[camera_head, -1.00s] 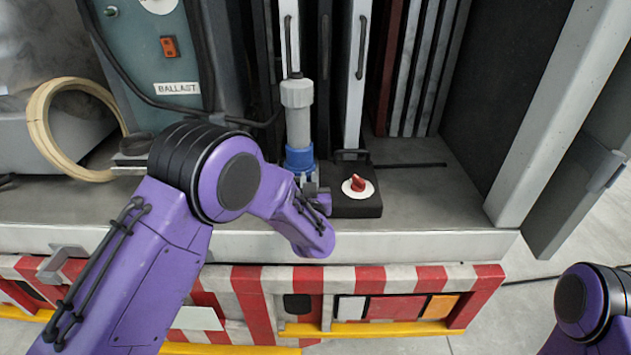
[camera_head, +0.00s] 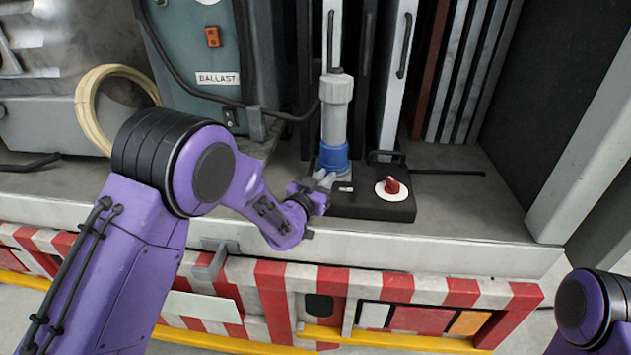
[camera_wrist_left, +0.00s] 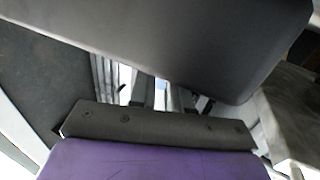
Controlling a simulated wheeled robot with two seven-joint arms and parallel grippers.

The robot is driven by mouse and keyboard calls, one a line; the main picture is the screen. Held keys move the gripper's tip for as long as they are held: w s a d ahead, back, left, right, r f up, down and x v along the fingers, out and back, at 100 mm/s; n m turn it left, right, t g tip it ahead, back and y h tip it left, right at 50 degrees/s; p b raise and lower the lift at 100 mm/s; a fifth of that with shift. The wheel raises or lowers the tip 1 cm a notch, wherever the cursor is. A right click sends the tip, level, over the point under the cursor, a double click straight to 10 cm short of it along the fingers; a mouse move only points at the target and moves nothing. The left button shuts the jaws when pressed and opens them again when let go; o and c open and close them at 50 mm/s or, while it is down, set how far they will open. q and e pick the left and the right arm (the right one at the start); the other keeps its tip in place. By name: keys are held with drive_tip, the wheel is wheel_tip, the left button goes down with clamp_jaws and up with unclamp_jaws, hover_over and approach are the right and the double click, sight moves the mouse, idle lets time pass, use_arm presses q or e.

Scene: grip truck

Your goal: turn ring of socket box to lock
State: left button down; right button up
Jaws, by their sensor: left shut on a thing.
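The socket box (camera_head: 362,206) is a low black box on the truck's deck, with a red knob (camera_head: 391,186) on a white disc. A grey plug (camera_head: 335,112) stands upright at its back left. The blue ring (camera_head: 333,156) is around the plug's foot. My left gripper (camera_head: 326,178) is at the front left of the ring, its fingers shut against the ring's lower edge. The exact contact is hidden. My right gripper is out of view.
A teal ballast box (camera_head: 205,60) and a coiled hose (camera_head: 88,112) are at the left. Upright panels (camera_head: 470,70) stand behind the socket box. The deck's front edge (camera_head: 420,249) runs below my left wrist. Bare deck lies right of the box.

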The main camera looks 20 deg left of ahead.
use_arm(q)
drive_tip(key=c, duration=1.1)
unclamp_jaws()
drive_tip(key=shift+w+d, duration=0.1)
drive_tip(key=shift+o, duration=0.2)
drive_tip(key=b+v, duration=0.2)
drive_tip(key=v, duration=0.8)
drive_tip(key=shift+s, duration=0.3)
